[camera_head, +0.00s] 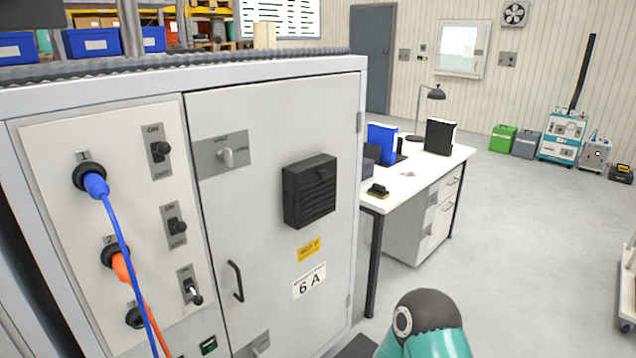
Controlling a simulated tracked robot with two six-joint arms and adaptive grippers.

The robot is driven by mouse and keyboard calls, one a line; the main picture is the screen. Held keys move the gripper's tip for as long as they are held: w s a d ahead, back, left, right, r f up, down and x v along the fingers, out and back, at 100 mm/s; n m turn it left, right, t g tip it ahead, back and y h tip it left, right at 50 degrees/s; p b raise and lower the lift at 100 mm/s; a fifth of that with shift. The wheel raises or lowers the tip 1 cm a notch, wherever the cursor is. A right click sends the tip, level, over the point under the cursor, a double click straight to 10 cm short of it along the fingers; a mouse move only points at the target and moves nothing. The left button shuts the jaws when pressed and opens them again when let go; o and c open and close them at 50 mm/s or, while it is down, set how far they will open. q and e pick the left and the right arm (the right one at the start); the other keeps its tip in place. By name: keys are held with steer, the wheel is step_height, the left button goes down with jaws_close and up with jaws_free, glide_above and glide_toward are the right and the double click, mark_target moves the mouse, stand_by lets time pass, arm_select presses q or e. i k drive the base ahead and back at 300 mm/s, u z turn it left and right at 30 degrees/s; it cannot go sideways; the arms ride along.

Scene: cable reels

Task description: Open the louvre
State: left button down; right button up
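A black slatted louvre box (310,190) is mounted on the light grey cabinet door (262,110), right of the door's middle. Its slats look dark and close together; I cannot tell how far they are tilted. A light grey knob (227,156) sits on a grey labelled plate at the door's upper left; its lettering is too small to read surely. A black door handle (235,281) is at the lower left of the door, which looks shut. Neither of my grippers shows; a teal and dark part of my arm is at the bottom.
Left of the door, a panel (60,150) has several switches and sockets with a blue cable (115,225) and an orange cable (135,285) hanging. A white desk (415,175) with binders and a lamp stands right of the cabinet. The floor on the right is mostly clear.

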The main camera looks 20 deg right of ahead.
mark_target(312, 181)
steer(key=z, duration=0.15)
steer(key=i, duration=0.9)
steer(key=u, duration=0.05)
